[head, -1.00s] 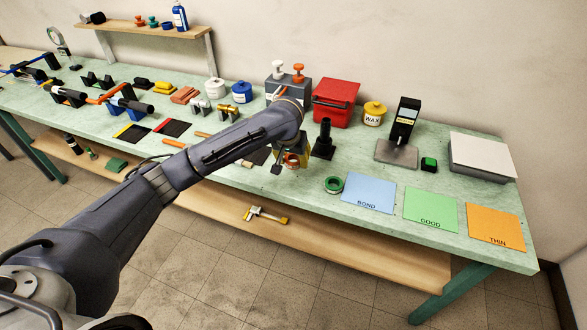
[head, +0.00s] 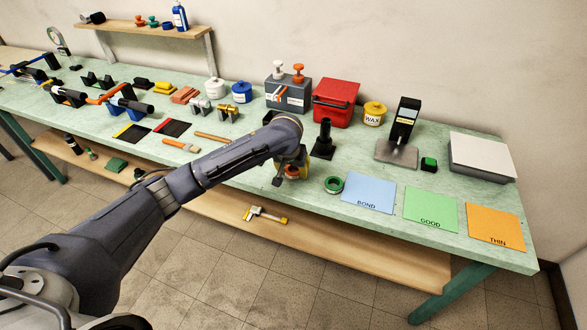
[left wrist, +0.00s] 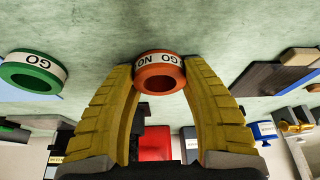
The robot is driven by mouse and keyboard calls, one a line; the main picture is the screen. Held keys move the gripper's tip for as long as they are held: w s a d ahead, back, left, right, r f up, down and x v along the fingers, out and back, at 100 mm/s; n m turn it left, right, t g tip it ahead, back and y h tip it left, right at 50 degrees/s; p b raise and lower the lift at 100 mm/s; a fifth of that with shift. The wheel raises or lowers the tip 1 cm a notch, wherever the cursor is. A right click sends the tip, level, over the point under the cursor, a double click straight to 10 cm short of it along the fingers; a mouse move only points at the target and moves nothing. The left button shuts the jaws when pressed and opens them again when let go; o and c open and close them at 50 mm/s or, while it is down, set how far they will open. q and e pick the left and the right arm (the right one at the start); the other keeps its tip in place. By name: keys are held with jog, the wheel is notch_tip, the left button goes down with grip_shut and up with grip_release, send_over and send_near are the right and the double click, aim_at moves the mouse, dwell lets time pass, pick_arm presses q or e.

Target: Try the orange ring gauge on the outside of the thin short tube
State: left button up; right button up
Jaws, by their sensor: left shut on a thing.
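The orange ring gauge (left wrist: 160,84), with a white "NO GO" band, is between the yellow fingers of my left gripper (left wrist: 160,72) in the left wrist view. The gripper is shut on it. In the head view my left gripper (head: 291,168) is low at the bench's front edge, and the ring shows only in part. Dark tubes (head: 68,96) lie on holders at the left of the bench; I cannot tell which one is the thin short tube. My right gripper is not in view.
A green ring gauge marked GO (head: 333,184) lies just right of my left gripper. A black post stand (head: 322,140) stands close behind. Blue BOND (head: 368,190), green GOOD (head: 430,209) and orange THIN (head: 495,228) mats lie to the right.

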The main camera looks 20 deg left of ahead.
pick_arm(q)
jog(key=o, duration=1.2)
jog(key=v, duration=1.7)
